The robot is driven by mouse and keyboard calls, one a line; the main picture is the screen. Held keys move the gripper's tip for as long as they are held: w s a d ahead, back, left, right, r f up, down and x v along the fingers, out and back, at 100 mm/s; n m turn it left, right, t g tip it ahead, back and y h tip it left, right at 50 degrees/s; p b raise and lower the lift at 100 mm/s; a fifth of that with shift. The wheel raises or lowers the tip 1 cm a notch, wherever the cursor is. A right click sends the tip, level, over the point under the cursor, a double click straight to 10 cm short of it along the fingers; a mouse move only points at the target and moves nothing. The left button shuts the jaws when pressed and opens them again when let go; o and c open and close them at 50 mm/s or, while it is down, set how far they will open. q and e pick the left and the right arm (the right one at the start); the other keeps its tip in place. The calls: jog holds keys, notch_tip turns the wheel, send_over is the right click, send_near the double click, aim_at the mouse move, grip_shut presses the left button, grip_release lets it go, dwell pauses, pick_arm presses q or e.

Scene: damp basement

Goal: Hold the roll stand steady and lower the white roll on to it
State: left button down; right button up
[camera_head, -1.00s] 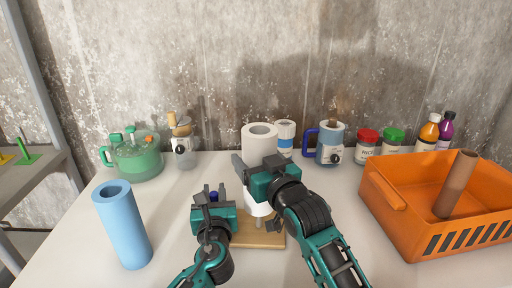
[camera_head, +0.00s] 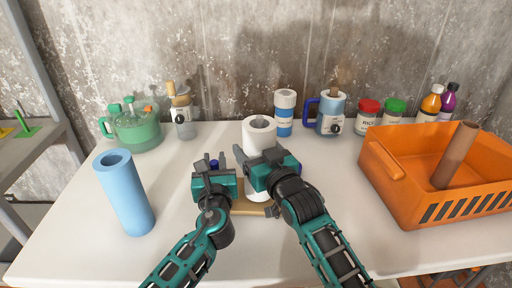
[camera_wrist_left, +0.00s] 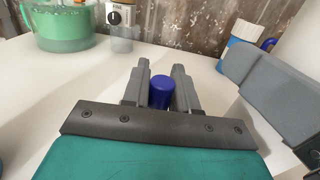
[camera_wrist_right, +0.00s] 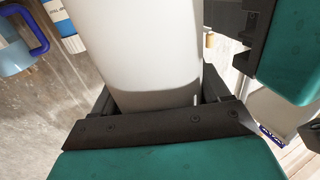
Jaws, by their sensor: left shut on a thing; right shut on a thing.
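The white roll (camera_head: 259,138) is upright in the head view, with a dark tip showing in its top hole. My right gripper (camera_head: 257,168) is shut around it; its white side also fills the right wrist view (camera_wrist_right: 140,50). The roll stand (camera_head: 250,210) shows as a wooden base under the roll, partly hidden by my grippers. My left gripper (camera_head: 212,168) is shut on a blue-topped upright post (camera_wrist_left: 161,92) at the stand's left side. Whether the roll's lower end touches the base is hidden.
A blue roll (camera_head: 126,193) stands at left, in front of a green pot (camera_head: 137,132). An orange crate (camera_head: 395,180) with a brown tube (camera_head: 456,155) is at right.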

jog(key=o, duration=1.1)
jog(key=shift+s, duration=0.1)
jog(key=v, duration=1.1)
jog(key=shift+s+d, duration=0.2)
jog(key=shift+s, duration=0.15)
pick_arm(q)
jog(key=c, duration=0.8)
grip_release()
